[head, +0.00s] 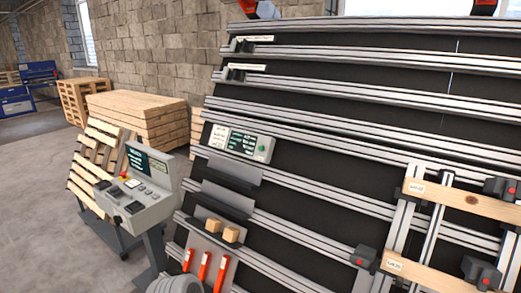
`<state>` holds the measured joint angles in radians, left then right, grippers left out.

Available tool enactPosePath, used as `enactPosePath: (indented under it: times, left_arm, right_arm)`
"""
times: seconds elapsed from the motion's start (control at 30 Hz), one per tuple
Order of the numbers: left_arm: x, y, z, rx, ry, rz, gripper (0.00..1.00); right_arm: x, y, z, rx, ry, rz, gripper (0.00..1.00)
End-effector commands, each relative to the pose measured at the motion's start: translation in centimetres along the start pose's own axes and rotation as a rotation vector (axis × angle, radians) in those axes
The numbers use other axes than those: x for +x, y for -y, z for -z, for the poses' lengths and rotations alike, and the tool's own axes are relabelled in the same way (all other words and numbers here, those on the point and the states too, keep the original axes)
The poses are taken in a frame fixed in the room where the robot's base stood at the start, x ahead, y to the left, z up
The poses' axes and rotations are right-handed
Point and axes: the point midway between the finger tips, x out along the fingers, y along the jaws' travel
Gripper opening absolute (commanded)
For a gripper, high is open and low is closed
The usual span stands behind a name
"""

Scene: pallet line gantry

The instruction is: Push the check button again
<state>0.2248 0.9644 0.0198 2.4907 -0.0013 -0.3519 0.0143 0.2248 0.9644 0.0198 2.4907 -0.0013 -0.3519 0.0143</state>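A small grey panel (240,142) is fixed on the rails of the black sloped board, left of the picture's middle. It carries a white label, a dark display with text too small to read, and a round green button (263,148) at its right end. I cannot tell whether this is the check button. A grey control console (150,208) stands to the left, with a lit dark screen (138,160), several keys and a red stop button (125,176) on a yellow base. Neither of my grippers is in view, and nothing touches the panel or console.
Wooden planks (462,198) lie across grey rails at the right, beside black clamps (363,257) with red dots. Red-handled tools (203,266) and small wood blocks (230,233) sit in holders below the panel. Pallets (138,118) stand behind the console. Floor at far left is clear.

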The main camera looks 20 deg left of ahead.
Motion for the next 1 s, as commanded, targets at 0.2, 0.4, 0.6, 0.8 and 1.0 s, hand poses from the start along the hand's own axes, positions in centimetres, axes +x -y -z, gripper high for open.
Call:
enactPosePath:
  times: [0.2,0.4,0.6,0.8,1.0]
  left_arm:
    - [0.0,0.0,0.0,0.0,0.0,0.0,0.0]
    - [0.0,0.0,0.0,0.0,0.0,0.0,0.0]
    - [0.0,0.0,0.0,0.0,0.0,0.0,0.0]
    - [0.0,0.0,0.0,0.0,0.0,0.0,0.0]
    - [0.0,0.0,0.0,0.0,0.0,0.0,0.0]
  right_arm:
    - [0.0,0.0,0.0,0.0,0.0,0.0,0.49]
    - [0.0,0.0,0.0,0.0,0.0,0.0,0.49]
    - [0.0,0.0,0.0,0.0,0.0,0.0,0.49]
    - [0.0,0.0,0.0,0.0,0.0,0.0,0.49]
    - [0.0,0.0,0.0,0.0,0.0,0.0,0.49]
